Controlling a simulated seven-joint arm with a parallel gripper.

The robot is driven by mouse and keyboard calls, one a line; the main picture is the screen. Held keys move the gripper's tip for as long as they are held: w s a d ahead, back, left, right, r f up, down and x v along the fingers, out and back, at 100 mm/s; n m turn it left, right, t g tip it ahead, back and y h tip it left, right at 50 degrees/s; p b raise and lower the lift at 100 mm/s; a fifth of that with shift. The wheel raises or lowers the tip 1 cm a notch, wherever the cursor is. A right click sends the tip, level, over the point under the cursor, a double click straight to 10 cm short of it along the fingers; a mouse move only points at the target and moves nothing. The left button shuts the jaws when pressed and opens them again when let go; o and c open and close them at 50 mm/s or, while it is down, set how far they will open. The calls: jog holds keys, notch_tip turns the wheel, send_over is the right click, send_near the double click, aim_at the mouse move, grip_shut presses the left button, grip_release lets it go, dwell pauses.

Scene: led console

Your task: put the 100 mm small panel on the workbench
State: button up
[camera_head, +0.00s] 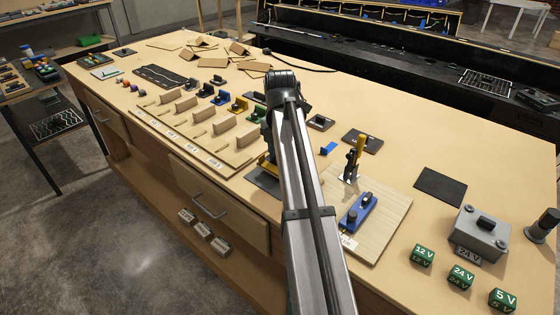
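The workbench (330,75) has a pale wood top. Several small upright tan panels (222,126) stand in a row on a long flat board (205,152) left of my arm. White labels (198,156) run along the board's front edge, but they are too small to read, so I cannot tell which panel is the 100 mm one. My arm reaches from the bottom edge up to a dark joint over the bench. My gripper is hidden behind the arm, and whether it holds anything cannot be seen.
A wooden board (385,235) right of my arm carries a blue device (357,212) and a yellow-black upright tool (354,158). A grey 24 V box (480,233) and green voltage blocks (461,276) stand at right. A dark mat (440,187) lies flat. Brown pieces lie at the back.

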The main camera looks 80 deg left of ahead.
jog(key=shift+f, duration=1.2)
jog(key=shift+f, duration=0.15)
jog(key=o, duration=1.1)
jog(key=shift+c, duration=0.2)
notch_tip(320, 180, up, 12)
jog(key=shift+w, duration=0.15)
